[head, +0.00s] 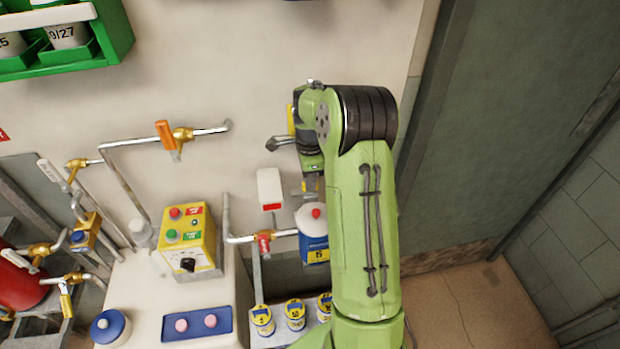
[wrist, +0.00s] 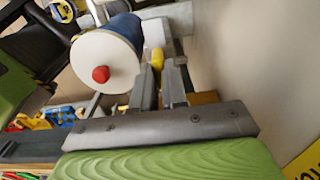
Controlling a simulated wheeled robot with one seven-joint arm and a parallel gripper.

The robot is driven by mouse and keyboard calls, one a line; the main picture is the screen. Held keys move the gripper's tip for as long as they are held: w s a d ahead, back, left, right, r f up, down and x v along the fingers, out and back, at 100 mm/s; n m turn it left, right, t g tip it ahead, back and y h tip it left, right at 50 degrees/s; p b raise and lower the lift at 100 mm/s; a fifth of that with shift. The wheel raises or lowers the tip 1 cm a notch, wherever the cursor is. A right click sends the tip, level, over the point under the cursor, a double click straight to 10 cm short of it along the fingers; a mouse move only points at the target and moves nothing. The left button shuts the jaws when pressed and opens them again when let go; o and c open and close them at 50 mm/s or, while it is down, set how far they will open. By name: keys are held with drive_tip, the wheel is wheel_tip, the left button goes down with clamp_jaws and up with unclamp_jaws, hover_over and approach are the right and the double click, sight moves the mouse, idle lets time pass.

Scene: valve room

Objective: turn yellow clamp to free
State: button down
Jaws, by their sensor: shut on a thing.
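My gripper (wrist: 160,75) reaches away from the wrist camera along the wall. Its two grey fingers are shut on a small yellow part at their tips, which I take to be the yellow clamp (wrist: 157,58). Only a rounded yellow end shows between the fingers; its angle cannot be told. In the head view my gripper (head: 310,190) points down just above a blue and white canister, and my arm and fingers hide most of what it holds.
The blue canister with a white lid and red knob (head: 314,240) is close beside my fingers. A pipe with a red valve (head: 264,244) is left of it. A yellow control box (head: 188,242) stands further left. Small yellow-labelled cans (head: 295,314) stand below. The wall is close.

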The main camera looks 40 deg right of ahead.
drive_tip(key=c, duration=1.2)
unclamp_jaws()
drive_tip(key=shift+o, duration=0.2)
wheel_tip(320, 180, up, 16)
drive_tip(key=p, duration=0.3)
drive_tip(key=shift+f, duration=0.15)
